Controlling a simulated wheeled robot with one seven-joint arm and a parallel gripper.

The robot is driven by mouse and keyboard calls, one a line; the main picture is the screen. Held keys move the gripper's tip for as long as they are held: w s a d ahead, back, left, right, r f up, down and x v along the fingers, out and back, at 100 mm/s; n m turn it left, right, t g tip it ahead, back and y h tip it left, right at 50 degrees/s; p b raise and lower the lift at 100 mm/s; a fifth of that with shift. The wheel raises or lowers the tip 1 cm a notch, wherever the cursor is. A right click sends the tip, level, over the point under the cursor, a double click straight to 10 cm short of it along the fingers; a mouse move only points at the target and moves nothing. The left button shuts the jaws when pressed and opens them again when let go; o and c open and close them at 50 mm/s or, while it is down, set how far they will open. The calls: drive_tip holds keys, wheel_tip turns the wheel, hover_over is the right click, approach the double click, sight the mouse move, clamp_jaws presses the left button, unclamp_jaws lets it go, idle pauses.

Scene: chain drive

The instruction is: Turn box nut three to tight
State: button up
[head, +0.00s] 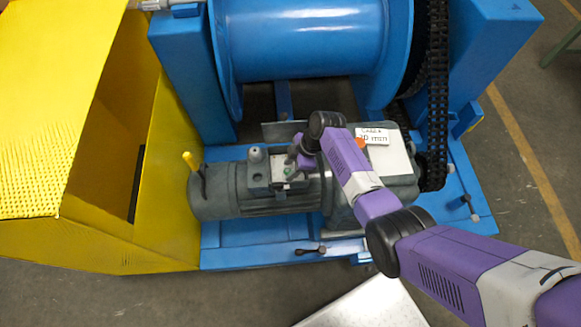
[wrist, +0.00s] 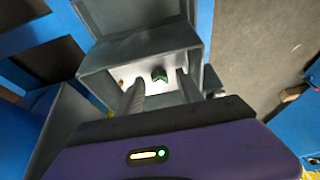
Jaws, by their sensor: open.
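The motor's terminal box (head: 266,184) is open on top of the grey motor, and its pale inside also shows in the wrist view (wrist: 150,98). A small dark green nut (wrist: 159,74) stands inside near the far wall. A small brass-coloured piece (wrist: 121,83) sits to its left, partly hidden. Which of them is box nut three I cannot tell. My gripper (wrist: 160,79) is open, its two fingers reaching into the box on either side of the green nut. Contact is not clear. In the head view my gripper (head: 294,160) hangs over the box, hiding part of it.
The box's raised grey lid (head: 283,131) stands behind the opening. A large blue drum (head: 300,40) and a black chain (head: 437,100) are behind the motor. A yellow guard (head: 130,235) stands at the left. A yellow-handled lever (head: 189,161) rises at the motor's left end.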

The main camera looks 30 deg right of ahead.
clamp_jaws()
